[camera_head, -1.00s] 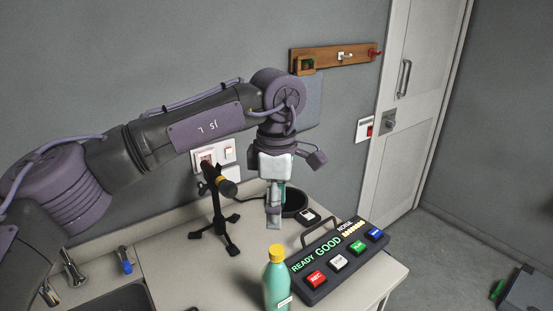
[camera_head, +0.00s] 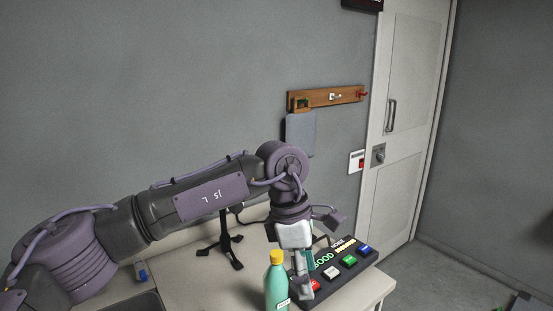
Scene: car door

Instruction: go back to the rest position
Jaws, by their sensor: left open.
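My left arm reaches in from the left, across the counter. My left gripper (camera_head: 303,283) points down over the left part of the dark button panel (camera_head: 340,268) and is open, with nothing seen between its fingers. It hides part of the panel's lit text and overlaps the red button (camera_head: 315,287) in the picture. I cannot tell whether it touches the panel. White, green and blue buttons show to the right of it. My right gripper is not in view.
A green bottle with a yellow cap (camera_head: 276,283) stands just left of my left gripper. A black tripod stand (camera_head: 226,245) is behind my arm on the counter (camera_head: 190,285). A wooden hook rail (camera_head: 326,97) hangs on the wall beside a grey door (camera_head: 405,130).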

